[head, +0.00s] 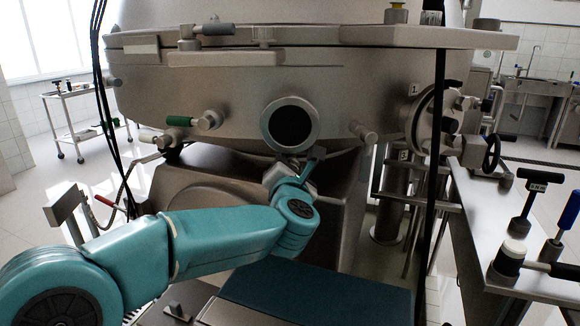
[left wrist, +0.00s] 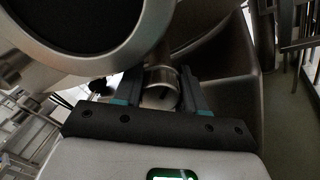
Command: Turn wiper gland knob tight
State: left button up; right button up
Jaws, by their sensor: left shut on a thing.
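My left gripper (head: 306,166) reaches up under the round dark port on the front of the metal vessel. In the left wrist view, the two fingers of this gripper (left wrist: 163,76) stand on either side of a small metallic cylinder, which I take for the wiper gland knob (left wrist: 161,96). The gripper is shut on it. In the head view the knob is mostly hidden behind the gripper and wrist. I cannot tell from the pictures how tight the knob is. My right gripper is not in view.
The round port (head: 290,125) sits just above the gripper and fills the upper left of the left wrist view (left wrist: 75,22). A green-handled valve (head: 180,121) is to the left. A bench (head: 478,250) with tools is at right. A cart (head: 82,120) stands far left.

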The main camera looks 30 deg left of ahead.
pick_arm(q)
jog(key=m, duration=0.3)
jog(key=shift+m+p, duration=0.4)
jog(key=m+p, duration=0.1)
jog(key=m, duration=0.2)
jog(key=shift+r+m, duration=0.1)
jog(key=shift+m, duration=0.2)
jog(key=m+p, duration=0.1)
jog(key=m, duration=0.2)
jog(key=shift+m+p, duration=0.4)
jog(key=m+p, duration=0.1)
jog(key=m, duration=0.2)
jog(key=shift+p, duration=0.4)
jog(key=m+p, duration=0.3)
jog(key=m, duration=0.3)
jog(key=shift+m, duration=0.4)
jog(key=m+p, duration=0.2)
jog(key=m, duration=0.2)
jog(key=shift+m, duration=0.3)
